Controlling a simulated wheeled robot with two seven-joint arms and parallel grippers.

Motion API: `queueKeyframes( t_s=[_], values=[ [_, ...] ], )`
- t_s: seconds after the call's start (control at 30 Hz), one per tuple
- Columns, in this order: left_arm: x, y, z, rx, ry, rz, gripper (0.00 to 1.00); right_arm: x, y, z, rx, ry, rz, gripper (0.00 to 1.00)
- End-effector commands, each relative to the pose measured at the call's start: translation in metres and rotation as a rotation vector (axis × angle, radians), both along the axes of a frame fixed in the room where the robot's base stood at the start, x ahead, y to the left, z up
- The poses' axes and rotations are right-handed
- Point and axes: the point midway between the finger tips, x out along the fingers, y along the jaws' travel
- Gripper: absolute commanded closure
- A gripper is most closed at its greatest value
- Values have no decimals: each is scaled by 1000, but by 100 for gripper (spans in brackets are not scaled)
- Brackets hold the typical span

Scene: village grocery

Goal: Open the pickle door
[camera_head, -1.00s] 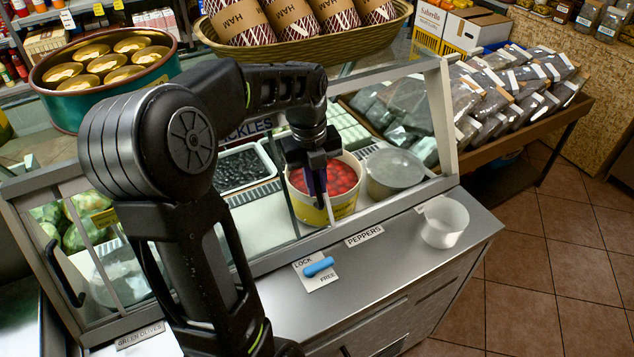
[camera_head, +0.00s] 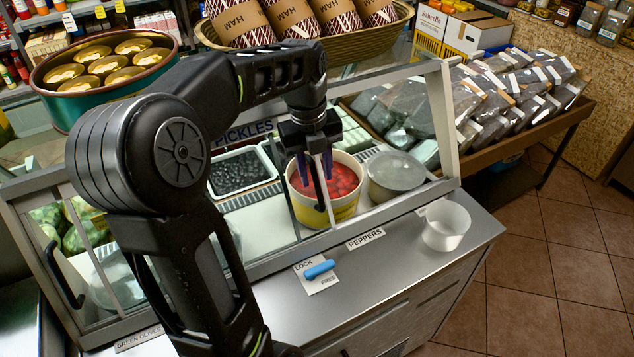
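The glass-fronted counter case has a PICKLES sign (camera_head: 243,133) above its middle section. A dark upright bar (camera_head: 319,193), which looks like a door handle, stands in front of the tub of red peppers (camera_head: 340,181). My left gripper (camera_head: 316,170) points down at the upper part of this bar. Its two purplish fingers look apart, one on each side of the bar; I cannot tell whether they touch it. My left arm hides much of the middle glass. A blue lock knob (camera_head: 320,269) lies across the plate marked LOCK and FREE. My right gripper is out of view.
A white cup (camera_head: 446,225) stands on the counter's right end (camera_head: 400,247), by the PEPPERS label (camera_head: 365,239). Another dark handle (camera_head: 62,270) is on the left glass door. A ham basket (camera_head: 310,50) and a green tin (camera_head: 105,80) sit on top.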

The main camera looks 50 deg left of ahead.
Motion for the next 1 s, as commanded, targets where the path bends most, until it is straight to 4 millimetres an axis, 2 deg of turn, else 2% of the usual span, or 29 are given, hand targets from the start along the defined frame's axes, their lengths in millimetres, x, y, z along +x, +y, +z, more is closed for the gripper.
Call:
queueKeyframes(
  t_s=[0.13, 0.3, 1.0],
  values=[
    [-1, 1, 24, 1, -4, -1, 66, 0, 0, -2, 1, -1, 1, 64],
    [-3, 1, 36, 0, -1, 0, 66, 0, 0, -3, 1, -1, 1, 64],
    [-3, 1, 36, 0, 0, 0, 66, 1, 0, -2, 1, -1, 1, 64]
  ],
)
